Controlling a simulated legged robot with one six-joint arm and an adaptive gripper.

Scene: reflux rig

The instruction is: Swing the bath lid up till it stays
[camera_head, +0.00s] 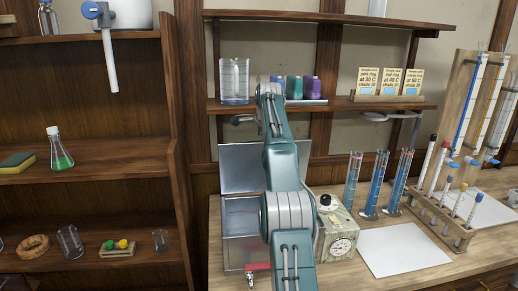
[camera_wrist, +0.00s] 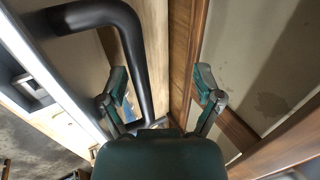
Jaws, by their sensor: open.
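The bath lid (camera_head: 238,168) is a grey metal panel. It stands raised at the back of the bath (camera_head: 240,228), a grey open-topped box left of my arm; whether it leans is hard to tell. A bent black handle (camera_wrist: 133,45) shows large in the wrist view, beside a bright metal edge. My gripper (camera_wrist: 162,83) is open. The handle's bar passes between its fingers, closer to the left finger, with a wide gap to the right one. I cannot tell whether it touches. In the head view my arm hides the gripper and part of the lid and bath.
A control box with a dial (camera_head: 337,232) stands right of the bath. A wall shelf (camera_head: 345,104) with a beaker (camera_head: 234,80), bottles and cards is above. Cylinders (camera_head: 376,185) and a tube rack (camera_head: 440,220) stand right. White paper (camera_head: 402,250) lies in front.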

